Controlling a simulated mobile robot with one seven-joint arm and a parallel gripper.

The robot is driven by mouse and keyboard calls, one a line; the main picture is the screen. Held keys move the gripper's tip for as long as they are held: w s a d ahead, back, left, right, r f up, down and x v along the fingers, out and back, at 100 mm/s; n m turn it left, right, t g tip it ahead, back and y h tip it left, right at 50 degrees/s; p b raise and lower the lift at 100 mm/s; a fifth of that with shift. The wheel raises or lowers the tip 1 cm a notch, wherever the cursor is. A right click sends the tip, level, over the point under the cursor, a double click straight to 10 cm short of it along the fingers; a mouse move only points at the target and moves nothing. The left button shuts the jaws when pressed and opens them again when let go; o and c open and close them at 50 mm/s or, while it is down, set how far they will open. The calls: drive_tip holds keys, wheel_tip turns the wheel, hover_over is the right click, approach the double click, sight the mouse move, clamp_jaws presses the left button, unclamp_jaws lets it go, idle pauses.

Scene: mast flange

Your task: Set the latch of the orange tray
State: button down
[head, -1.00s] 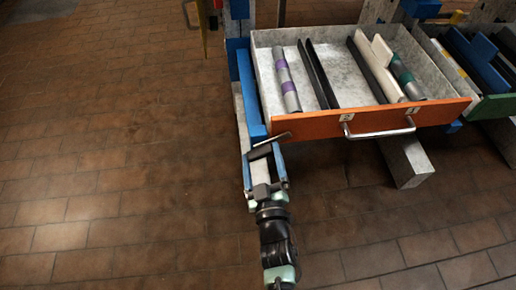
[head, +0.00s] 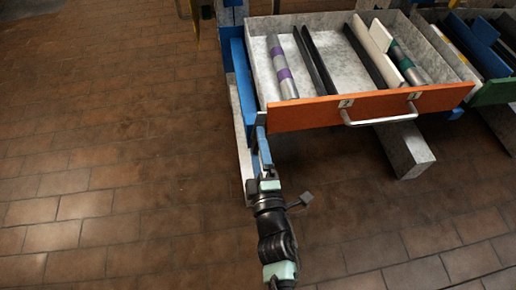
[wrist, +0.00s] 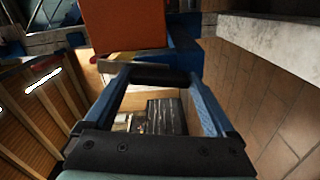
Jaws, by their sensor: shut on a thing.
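The orange tray (head: 370,107) is pulled out, with its orange front facing me and a silver handle (head: 382,118) on that front. In the wrist view its orange front (wrist: 122,25) fills the upper middle. My gripper (head: 262,140) is at the tray's front left corner, its fingers seen edge-on. In the wrist view my gripper (wrist: 150,78) has its blue fingers wide apart, shut on a dark bar (wrist: 150,71) that spans the fingertips. This bar appears to be the latch; it also shows as a dark upright strip (head: 261,119) beside the corner. Its mount is mostly hidden.
The tray holds a grey tube with purple bands (head: 281,68), a tube with green bands (head: 406,64), black strips and a white piece. A green-fronted tray (head: 492,92) stands to the right. A grey beam (head: 405,150) juts out below. The tiled floor at left is clear.

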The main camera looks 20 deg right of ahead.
drive_tip(key=shift+f+n, duration=0.1)
drive_tip(key=shift+n, duration=0.9)
drive_tip(key=shift+s, duration=0.1)
unclamp_jaws()
drive_tip(key=p+v, duration=0.3)
drive_tip(key=v, duration=1)
drive_tip(key=shift+r, duration=0.25)
